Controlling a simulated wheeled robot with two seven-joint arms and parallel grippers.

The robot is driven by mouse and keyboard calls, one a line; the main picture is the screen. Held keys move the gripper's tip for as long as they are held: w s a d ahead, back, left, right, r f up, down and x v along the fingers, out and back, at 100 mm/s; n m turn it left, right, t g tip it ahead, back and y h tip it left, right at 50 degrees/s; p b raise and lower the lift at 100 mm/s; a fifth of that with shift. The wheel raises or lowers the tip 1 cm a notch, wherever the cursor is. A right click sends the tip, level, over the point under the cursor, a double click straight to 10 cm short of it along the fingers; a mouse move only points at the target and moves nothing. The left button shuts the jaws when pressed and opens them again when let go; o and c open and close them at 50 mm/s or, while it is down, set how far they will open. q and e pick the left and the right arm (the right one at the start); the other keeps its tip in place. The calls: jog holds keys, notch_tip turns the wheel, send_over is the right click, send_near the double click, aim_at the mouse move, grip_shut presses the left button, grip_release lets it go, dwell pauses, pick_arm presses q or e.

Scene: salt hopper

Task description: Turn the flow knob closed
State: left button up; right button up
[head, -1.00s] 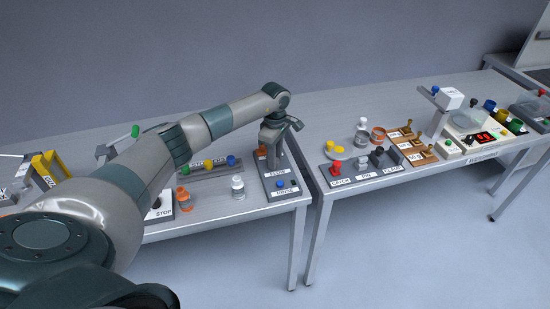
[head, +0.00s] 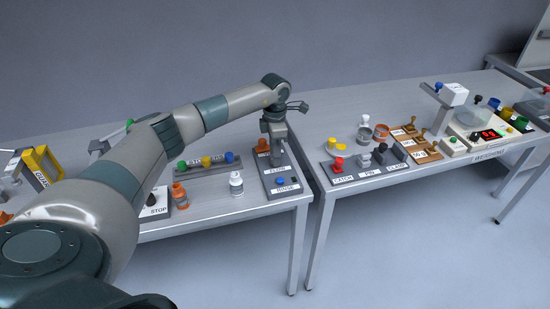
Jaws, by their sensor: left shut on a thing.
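The dark panel (head: 267,182) at the right end of the left table carries a label (head: 279,169) that seems to read FLOW. My left gripper (head: 276,160) points down over this panel, just behind that label. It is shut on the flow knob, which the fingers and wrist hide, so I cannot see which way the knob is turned. An orange-red part (head: 262,146) shows just left of the gripper. My right gripper is not in view.
A gap separates the right table (head: 330,184), which holds several devices.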

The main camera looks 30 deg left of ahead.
pick_arm(q)
jog(key=n+b, duration=0.1)
jog(key=n, duration=0.3)
jog(key=shift+n, duration=0.3)
jog(key=n+b, duration=0.1)
jog(key=n, duration=0.4)
jog(key=shift+r, duration=0.1)
jog(key=shift+w, duration=0.1)
jog(key=o, duration=1)
jog(key=shift+o, duration=0.2)
jog(key=shift+r, duration=0.1)
